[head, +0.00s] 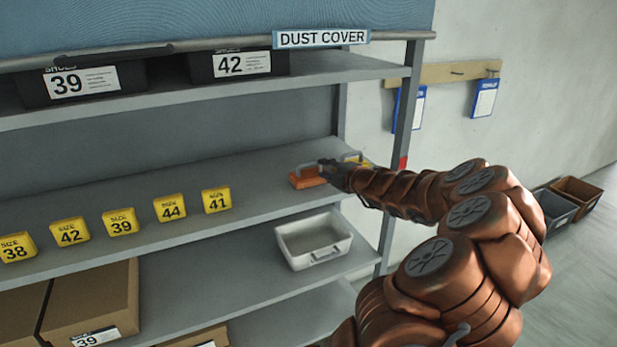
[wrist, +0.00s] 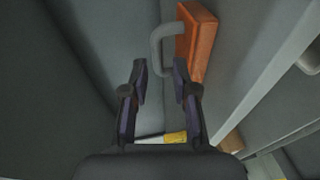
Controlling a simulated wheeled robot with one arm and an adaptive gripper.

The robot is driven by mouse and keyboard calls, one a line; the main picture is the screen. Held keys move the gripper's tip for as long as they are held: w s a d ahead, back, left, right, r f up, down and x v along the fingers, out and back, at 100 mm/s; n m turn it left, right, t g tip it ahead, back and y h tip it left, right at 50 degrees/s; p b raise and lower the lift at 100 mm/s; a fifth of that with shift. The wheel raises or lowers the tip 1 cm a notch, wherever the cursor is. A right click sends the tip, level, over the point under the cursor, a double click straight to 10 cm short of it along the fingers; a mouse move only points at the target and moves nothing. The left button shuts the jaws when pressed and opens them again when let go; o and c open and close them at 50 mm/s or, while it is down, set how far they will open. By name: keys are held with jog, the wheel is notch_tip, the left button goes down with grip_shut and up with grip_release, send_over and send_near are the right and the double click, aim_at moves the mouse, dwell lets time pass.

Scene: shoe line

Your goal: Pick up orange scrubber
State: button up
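The orange scrubber (head: 305,179), a block with a grey loop handle, lies on the middle shelf near its right end. In the wrist view, its orange block (wrist: 200,42) is at the upper right and its handle (wrist: 158,48) bends toward my gripper (wrist: 160,68). My gripper is open, with the near part of the handle at the gap between its fingertips. I cannot tell whether a finger touches it. In the head view, my gripper (head: 327,170) is at the scrubber's right side and hides part of it.
A yellow item (head: 358,160) with a grey handle is just behind my gripper. Several yellow size blocks (head: 216,200) line the front of the shelf (head: 262,208). A grey tray (head: 313,240) is on the shelf below. A rack post (head: 388,225) stands close to my arm.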

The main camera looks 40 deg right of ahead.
aim_at(312, 164)
jog(key=shift+a+p+x, duration=0.15)
jog(key=shift+p+x, duration=0.05)
jog(key=shift+x, duration=1.55)
jog(key=shift+a+p+x, duration=0.1)
jog(key=shift+p+x, duration=0.05)
jog(key=shift+x, duration=1.6)
jog(key=shift+r, duration=0.2)
grip_shut()
